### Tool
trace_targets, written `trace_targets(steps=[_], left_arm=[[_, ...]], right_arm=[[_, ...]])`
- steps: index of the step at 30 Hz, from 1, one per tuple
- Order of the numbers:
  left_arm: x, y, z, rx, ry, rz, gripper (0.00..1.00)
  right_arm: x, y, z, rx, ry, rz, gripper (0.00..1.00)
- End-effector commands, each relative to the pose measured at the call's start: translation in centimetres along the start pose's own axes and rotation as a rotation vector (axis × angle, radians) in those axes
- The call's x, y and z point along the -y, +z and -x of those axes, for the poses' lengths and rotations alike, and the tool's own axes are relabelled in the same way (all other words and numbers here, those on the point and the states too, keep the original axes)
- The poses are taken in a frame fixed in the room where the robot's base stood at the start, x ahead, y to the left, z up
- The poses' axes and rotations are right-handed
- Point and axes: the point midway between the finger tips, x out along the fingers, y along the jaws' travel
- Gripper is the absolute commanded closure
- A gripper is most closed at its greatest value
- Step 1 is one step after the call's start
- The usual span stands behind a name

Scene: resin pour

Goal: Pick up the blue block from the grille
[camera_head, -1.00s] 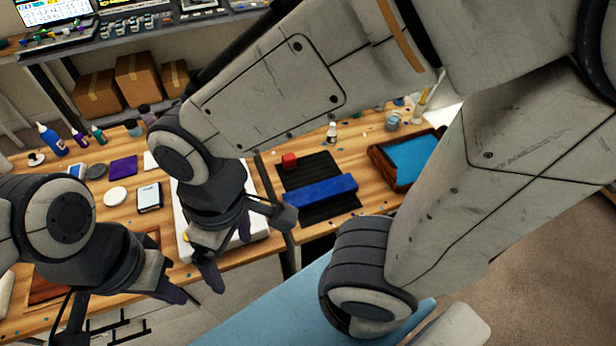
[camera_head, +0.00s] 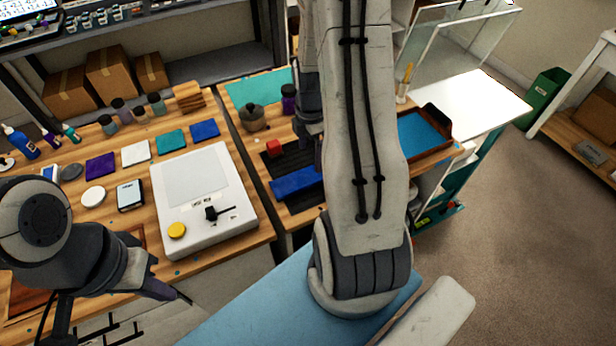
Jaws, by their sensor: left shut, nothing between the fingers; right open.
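The blue block (camera_head: 295,182) is a long bar lying on the black grille (camera_head: 310,203) in the camera_head view. Its right end is hidden behind my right arm. My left gripper (camera_head: 172,290) is shut and empty at the lower left, in front of the left table and well apart from the block. My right gripper (camera_head: 309,136) is open, behind the block near the grille's far part. It is partly hidden by my own arm, and its fingertips are hard to make out.
A brown pot (camera_head: 253,119) and a dark purple jar (camera_head: 289,99) stand further back. A blue-lined tray (camera_head: 436,113) is at the right. A white device (camera_head: 237,222) stands on the left table.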

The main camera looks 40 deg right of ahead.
Motion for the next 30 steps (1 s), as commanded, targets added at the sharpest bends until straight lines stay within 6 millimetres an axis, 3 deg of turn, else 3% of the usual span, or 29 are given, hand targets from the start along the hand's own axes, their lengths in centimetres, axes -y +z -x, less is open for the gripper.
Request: trace_targets(steps=[3,13,21,30], left_arm=[[0.0,0.0,0.3,0.0,0.0,0.0,1.0],[-0.1,-0.1,1.0,0.0,0.0,0.001,1.0],[-0.1,-0.1,2.0,0.0,0.0,0.001,1.0],[-0.1,-0.1,2.0,0.0,0.0,0.001,1.0]], right_arm=[[0.2,-0.1,-2.0,-0.002,-0.006,0.001,0.0],[0.1,-0.4,-4.7,-0.002,-0.005,0.0,0.0],[0.1,-0.6,-8.1,-0.001,-0.003,-0.002,0.0],[0.0,-0.6,-8.9,0.0,0.0,-0.001,0.0]])
